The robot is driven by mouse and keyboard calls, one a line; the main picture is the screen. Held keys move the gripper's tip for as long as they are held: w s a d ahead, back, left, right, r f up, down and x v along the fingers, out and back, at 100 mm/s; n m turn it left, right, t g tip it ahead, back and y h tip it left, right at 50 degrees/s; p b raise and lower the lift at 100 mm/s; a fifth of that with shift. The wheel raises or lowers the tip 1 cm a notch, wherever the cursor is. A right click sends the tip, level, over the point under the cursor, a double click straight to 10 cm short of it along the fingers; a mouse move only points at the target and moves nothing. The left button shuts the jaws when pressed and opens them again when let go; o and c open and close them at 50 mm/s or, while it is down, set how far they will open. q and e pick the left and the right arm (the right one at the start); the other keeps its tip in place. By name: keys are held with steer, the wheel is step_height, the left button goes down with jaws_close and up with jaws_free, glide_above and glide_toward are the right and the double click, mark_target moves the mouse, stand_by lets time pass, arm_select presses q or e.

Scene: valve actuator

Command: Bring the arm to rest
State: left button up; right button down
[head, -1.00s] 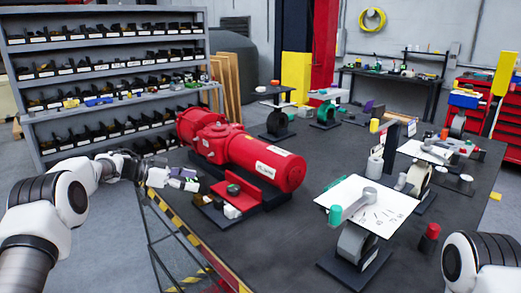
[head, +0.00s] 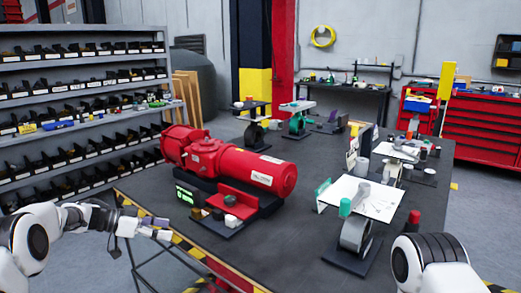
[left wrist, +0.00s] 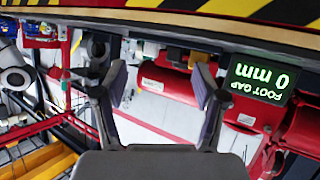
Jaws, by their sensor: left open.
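My left arm comes in at the lower left of the head view, and its gripper (head: 158,228) is beside the near-left edge of the table, left of the red valve actuator (head: 230,165). In the left wrist view the gripper (left wrist: 160,82) shows its two grey finger pads wide apart with nothing between them. The actuator lies on the dark table (head: 290,225). Of my right arm only a white and dark link (head: 430,262) shows at the lower right; its gripper is out of the picture.
A green-lit display (left wrist: 263,78) reads "0 mm" with "FOOT GAP", upside down in the wrist view. Small blocks (head: 222,218) lie before the actuator. A white plate (head: 365,197) on a stand is at right. The table edge has yellow-black stripes (head: 190,250). Shelves (head: 80,90) stand at left.

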arm_select(q)
steer(key=s+d+f+n+t+h, duration=0.1)
steer(key=s+d+f+n, duration=0.65)
steer(key=d+f, duration=0.5)
steer(key=s+f+n+t+y, duration=0.1)
steer(key=s+f+n+y, duration=0.35)
steer(key=s+f, duration=0.75)
steer(key=s+a+f+g+y, duration=0.1)
steer(key=s+a+g+y, duration=0.1)
steer(key=s, duration=0.8)
steer(key=s+a+f+g+y, duration=0.2)
steer(key=s+a, duration=0.3)
steer(key=s, duration=0.5)
steer(key=s+a+f+g+y, duration=0.2)
steer(key=s+a+g+y, duration=0.1)
steer(key=s, duration=0.6)
steer(key=shift+s+a+y, duration=0.2)
steer(key=shift+s+y, duration=0.2)
steer(key=shift+y, duration=0.45)
